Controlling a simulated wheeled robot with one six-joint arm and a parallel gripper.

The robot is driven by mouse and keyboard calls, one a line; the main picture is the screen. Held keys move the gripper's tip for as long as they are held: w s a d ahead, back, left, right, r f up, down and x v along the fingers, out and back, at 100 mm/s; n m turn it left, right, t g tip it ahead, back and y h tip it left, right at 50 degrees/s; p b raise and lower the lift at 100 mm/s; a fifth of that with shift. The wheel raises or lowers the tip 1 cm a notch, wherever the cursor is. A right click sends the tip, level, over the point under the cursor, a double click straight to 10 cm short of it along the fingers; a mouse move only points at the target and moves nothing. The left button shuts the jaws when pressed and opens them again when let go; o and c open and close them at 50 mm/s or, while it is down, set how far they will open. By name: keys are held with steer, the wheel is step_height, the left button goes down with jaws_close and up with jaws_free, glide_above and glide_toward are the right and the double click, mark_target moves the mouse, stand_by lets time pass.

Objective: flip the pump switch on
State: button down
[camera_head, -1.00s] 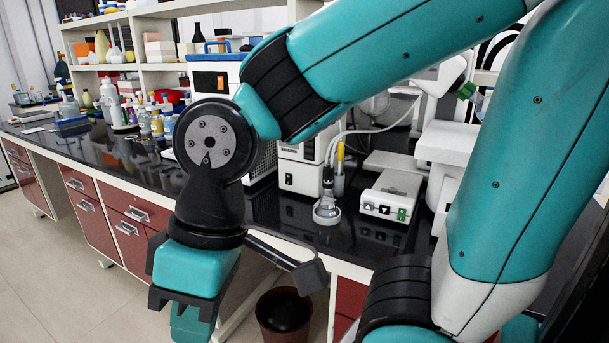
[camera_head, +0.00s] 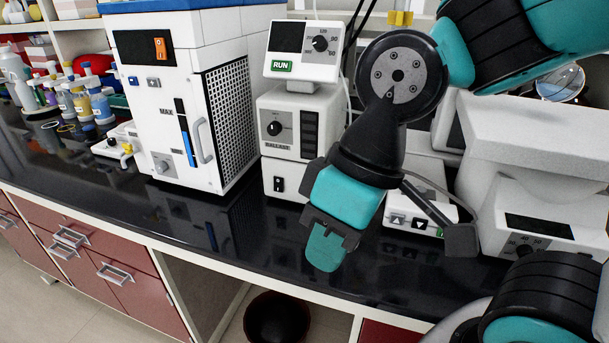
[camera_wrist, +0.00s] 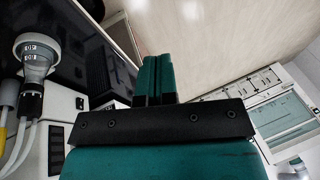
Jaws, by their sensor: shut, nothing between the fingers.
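The pump is a white stacked unit (camera_head: 290,112) on the black bench, with a knob and a dark grille on its middle block. A small black rocker switch (camera_head: 278,184) sits on the white lower block; its on or off position is too small to tell. The wrist view shows what looks like this same switch (camera_wrist: 80,103) on a white face, left of my fingers. My gripper (camera_head: 325,251) points downward near the bench's front edge, to the right of and nearer than the pump. Its teal fingers (camera_wrist: 157,72) are together, empty and apart from the switch.
A white cabinet (camera_head: 150,110) with an orange switch (camera_head: 160,48) stands left of the pump. A small white box with arrow buttons (camera_head: 420,215) sits behind my gripper. White equipment (camera_head: 540,140) is at the right. The black bench (camera_head: 225,225) before the pump is clear.

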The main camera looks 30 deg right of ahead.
mark_target(278, 184)
steer(key=shift+w, duration=0.1)
steer(key=w+d+f+t+h+p, duration=0.1)
steer(key=w+f+t+h+p, duration=0.1)
steer(key=w, duration=0.9)
steer(key=w+d+f+t+h+p, duration=0.1)
steer(key=w+f+t+h+p, duration=0.2)
steer(key=w, duration=0.8)
steer(key=shift+f+n+t+p, duration=0.3)
steer(key=shift+f+n+t, duration=0.1)
steer(key=shift+f+t, duration=0.5)
steer(key=p+x, duration=0.2)
steer(key=x, duration=0.8)
steer(key=shift+w+r, duration=0.1)
steer(key=shift+w+d+p, duration=0.65)
steer(key=shift+w+d, duration=0.25)
steer(key=shift+d, duration=0.05)
steer(key=shift+w+d, duration=0.45)
steer(key=shift+w, duration=0.05)
steer(key=shift+f, duration=0.2)
